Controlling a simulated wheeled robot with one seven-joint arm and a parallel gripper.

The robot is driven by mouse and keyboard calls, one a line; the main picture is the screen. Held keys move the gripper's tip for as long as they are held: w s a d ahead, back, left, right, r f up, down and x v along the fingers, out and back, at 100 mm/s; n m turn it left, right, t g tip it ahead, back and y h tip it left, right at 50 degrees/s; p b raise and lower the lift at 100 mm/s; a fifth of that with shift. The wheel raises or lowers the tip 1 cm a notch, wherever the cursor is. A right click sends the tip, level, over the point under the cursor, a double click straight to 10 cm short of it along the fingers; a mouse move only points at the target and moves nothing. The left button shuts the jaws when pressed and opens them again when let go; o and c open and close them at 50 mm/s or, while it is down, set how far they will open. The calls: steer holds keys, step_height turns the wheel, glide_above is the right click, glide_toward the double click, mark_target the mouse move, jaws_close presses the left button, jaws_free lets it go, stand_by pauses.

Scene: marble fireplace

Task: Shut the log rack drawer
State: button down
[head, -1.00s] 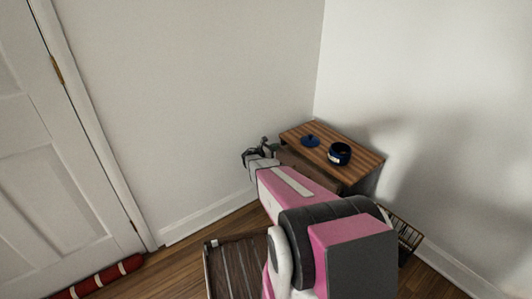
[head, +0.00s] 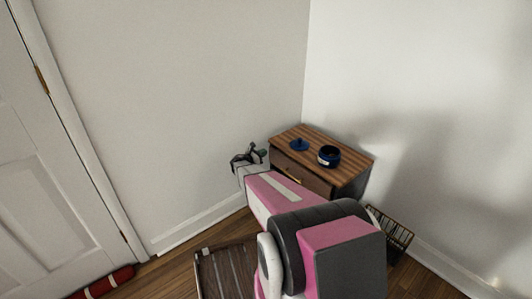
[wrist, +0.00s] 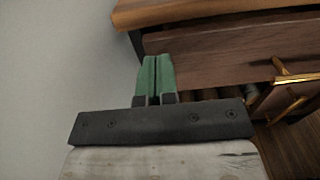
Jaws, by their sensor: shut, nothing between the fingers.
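The log rack (head: 352,185) is a low wooden cabinet in the corner with a striped wooden top. Its drawer front (head: 305,178) with a brass handle (head: 292,173) faces me, close under the top; my arm hides part of it. In the wrist view the drawer front (wrist: 235,55) spans the upper right, with the brass handle (wrist: 281,70) at the right. My gripper (head: 250,155) is left of the drawer front. Its green fingertips (wrist: 156,62) are together and empty, overlapping the front's left end; contact is unclear.
A blue pot (head: 329,157) and a blue lid (head: 299,144) stand on the top. A wire basket (head: 394,235) is at the right. A slatted wooden item (head: 228,272) lies on the floor in front. A red roll (head: 102,284) lies by the white door (head: 55,190).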

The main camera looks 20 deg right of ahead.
steer(key=v, duration=0.9)
steer(key=shift+a, duration=0.15)
steer(key=c, duration=1.7)
jaws_free()
steer(key=shift+s+a+r, duration=0.1)
steer(key=shift+s+a, duration=0.05)
steer(key=shift+a, duration=0.1)
steer(key=shift+c, duration=0.2)
steer(key=o, duration=0.5)
steer(key=shift+s+a, duration=0.1)
steer(key=shift+o, duration=0.3)
steer(key=shift+s+m, duration=0.3)
steer(key=shift+m, duration=0.2)
steer(key=m+g+y, duration=0.1)
steer(key=m+g, duration=0.6)
steer(key=m, duration=1.4)
glide_toward(291, 176)
steer(key=d, duration=0.3)
steer(key=d+f, duration=0.1)
steer(key=d, duration=0.2)
steer(key=d+f, duration=0.1)
steer(key=d, duration=0.3)
steer(key=shift+s+f, duration=0.1)
steer(key=shift+f, duration=0.05)
jaws_close()
